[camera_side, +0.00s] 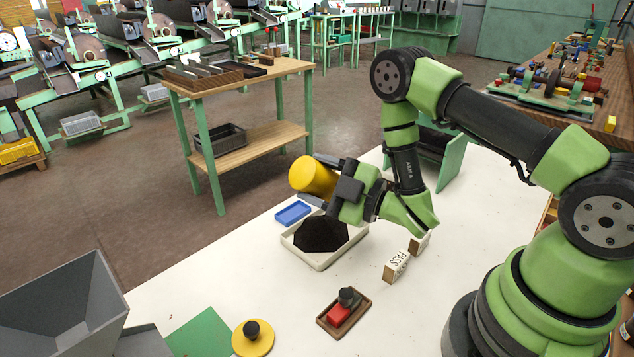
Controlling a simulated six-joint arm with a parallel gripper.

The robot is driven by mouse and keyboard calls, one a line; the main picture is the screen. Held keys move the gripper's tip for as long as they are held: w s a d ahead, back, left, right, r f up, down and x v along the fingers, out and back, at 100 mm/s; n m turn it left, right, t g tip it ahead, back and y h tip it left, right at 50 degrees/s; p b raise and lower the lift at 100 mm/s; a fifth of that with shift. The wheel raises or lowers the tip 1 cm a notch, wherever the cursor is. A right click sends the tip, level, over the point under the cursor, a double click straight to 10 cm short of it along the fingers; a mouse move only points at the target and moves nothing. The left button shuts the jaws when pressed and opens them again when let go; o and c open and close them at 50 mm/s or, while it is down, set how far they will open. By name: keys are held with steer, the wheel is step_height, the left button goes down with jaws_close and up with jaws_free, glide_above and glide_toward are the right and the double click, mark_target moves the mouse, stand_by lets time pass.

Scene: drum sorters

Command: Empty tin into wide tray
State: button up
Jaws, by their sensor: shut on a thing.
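A yellow tin (311,176) is held up in the air, tipped onto its side with a round end facing left. My gripper (320,182) is shut on it, with one dark finger on its upper side and one below. A wide cream tray (322,264) lies on the white table below the tin. A dark, nearly black heap of material fills much of the tray floor. The inside of the tin is hidden from this view, and I see no material falling.
A small blue tray (293,213) lies just behind the wide tray. Two "PASS" blocks (396,266) stand to its right. A red-and-black stamp holder (343,312), a yellow knobbed disc (253,340), a green mat (203,335) and a grey hopper (60,305) lie in front.

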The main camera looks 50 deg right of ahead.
steer(key=shift+r, duration=0.1)
steer(key=shift+r, duration=0.85)
steer(key=shift+f, duration=1)
